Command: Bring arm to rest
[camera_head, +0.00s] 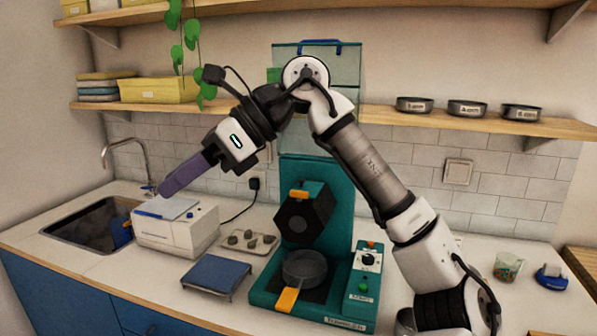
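My arm rises from the lower right, bends at an elbow high in the middle, and comes down toward the left. My gripper (170,187) is at its end, with long purple fingers pointing down and left. The fingertips hang above or in front of the back left part of a white box-shaped device (180,234) on the counter. The fingers overlap in this side-on view, so their opening does not show. I see no object clearly held between them.
A teal machine (330,218) with a dark head stands mid-counter behind my arm. A blue flat stand (216,274), a tray of small lumps (262,251) and a sink (62,234) are nearby. Shelves (420,115) cross the wall. A beaker (508,268) and tape dispenser (552,276) stand right.

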